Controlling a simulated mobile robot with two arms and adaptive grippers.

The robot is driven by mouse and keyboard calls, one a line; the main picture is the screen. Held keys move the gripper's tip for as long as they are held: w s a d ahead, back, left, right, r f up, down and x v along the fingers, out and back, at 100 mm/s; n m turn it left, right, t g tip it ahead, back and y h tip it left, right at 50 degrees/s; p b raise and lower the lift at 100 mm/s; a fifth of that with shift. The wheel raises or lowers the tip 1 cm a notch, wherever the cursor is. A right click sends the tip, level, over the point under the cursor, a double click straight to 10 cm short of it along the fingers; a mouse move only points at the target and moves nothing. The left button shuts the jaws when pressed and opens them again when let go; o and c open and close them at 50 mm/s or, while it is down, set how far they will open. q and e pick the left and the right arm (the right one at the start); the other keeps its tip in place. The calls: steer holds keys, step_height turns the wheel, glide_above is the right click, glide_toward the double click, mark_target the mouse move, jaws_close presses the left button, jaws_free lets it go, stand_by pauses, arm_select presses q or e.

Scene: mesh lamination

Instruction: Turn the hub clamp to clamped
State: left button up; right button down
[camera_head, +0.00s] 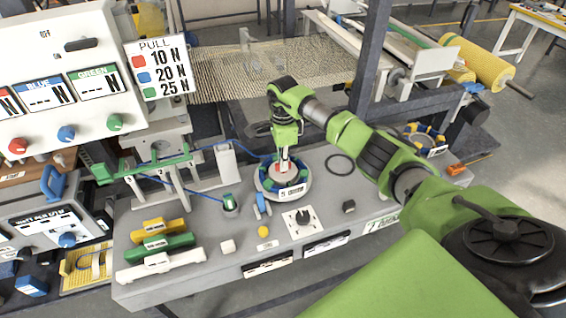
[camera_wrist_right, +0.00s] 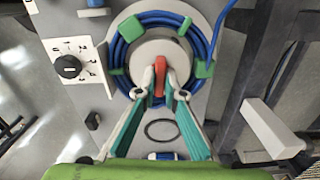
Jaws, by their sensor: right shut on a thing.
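The hub clamp is a small red lever (camera_wrist_right: 160,70) at the centre of a round grey hub (camera_wrist_right: 180,48). A blue cable coil with green clips (camera_wrist_right: 122,48) surrounds the hub. In the head view the reel base (camera_head: 267,193) stands on the grey bench, under my right gripper (camera_head: 284,165). That gripper points straight down and is shut on the red lever. The wrist view shows its two fingertips (camera_wrist_right: 160,90) on either side of the lever, which lies roughly up and down in that picture. My left gripper is not in view.
A dial plate (camera_head: 303,219) and a small black block (camera_head: 349,206) sit on the bench near the reel. A black ring (camera_head: 340,164) lies to its right. Yellow, green and white bars (camera_head: 160,242) lie at the left. A mesh sheet (camera_head: 235,75) hangs behind.

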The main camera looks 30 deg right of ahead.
steer(key=m+b, duration=0.2)
steer(key=m, duration=0.2)
steer(key=shift+f, duration=0.1)
steer(key=m+b, duration=0.1)
steer(key=m, duration=0.3)
steer(key=shift+m, duration=0.4)
steer(key=m+b, duration=0.1)
steer(key=m, duration=0.2)
steer(key=shift+m, duration=0.3)
steer(key=m, duration=0.4)
steer(key=shift+m, duration=0.3)
steer(key=c, duration=2.1)
jaws_free()
steer(key=shift+c, duration=0.2)
